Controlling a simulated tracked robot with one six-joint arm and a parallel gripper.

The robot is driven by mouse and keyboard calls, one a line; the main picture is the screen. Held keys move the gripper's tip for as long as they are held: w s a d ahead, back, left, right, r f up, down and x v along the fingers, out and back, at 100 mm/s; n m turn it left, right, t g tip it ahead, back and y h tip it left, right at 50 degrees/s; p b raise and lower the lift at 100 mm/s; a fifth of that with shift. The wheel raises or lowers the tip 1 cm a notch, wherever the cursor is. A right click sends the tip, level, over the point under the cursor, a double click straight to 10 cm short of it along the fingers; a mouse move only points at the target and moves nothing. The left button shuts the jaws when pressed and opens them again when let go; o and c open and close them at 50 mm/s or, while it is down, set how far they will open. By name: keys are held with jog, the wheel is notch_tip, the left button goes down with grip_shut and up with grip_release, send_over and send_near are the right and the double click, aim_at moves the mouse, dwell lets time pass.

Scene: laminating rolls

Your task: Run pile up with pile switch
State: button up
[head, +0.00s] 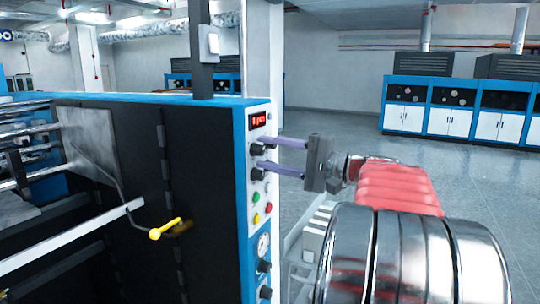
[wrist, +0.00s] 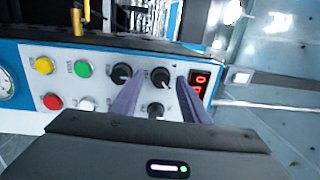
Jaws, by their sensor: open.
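The machine's control panel (head: 258,190) carries several black knobs, and I cannot read which is the pile switch. An upper black knob (head: 257,149) and a lower one (head: 257,173) sit below the red display (head: 258,120). My gripper (head: 264,153) is open in front of the panel, its two purple fingers pointing at these knobs. In the wrist view, a black knob (wrist: 160,77) shows between the fingertips of my gripper (wrist: 160,80), and another knob (wrist: 155,110) shows between the fingers. A third knob (wrist: 121,75) is left of the left fingertip. I cannot tell whether the fingers touch any knob.
Yellow (wrist: 44,65), green (wrist: 83,69), red (wrist: 53,101) and white (wrist: 87,104) buttons sit on the panel, with a gauge (head: 263,245) below. A yellow-handled lever (head: 165,229) juts from the dark machine side. Open floor lies behind my arm.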

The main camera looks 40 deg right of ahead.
jog(key=shift+s, duration=0.15)
jog(key=v, duration=1.3)
jog(key=shift+s+d, duration=0.2)
jog(key=shift+f, duration=0.15)
jog(key=w+a+f+n+g, duration=0.1)
jog(key=w+a+f+g, duration=0.2)
jog(key=a+f, duration=0.35)
jog(key=w+a+f+n+g, duration=0.1)
jog(key=w+a+f+g, duration=0.15)
jog(key=a, duration=0.75)
jog(key=w+a+f+n+g, duration=0.1)
jog(key=w+a+f+g, duration=0.1)
jog(key=a+f+g, duration=0.45)
jog(key=s+a+f+n+h, duration=0.7)
jog(key=s+a+f+n, duration=0.3)
jog(key=a, duration=0.4)
jog(key=shift+s+a+f+n, duration=0.3)
jog(key=shift+f, duration=0.35)
jog(key=shift+c, duration=0.5)
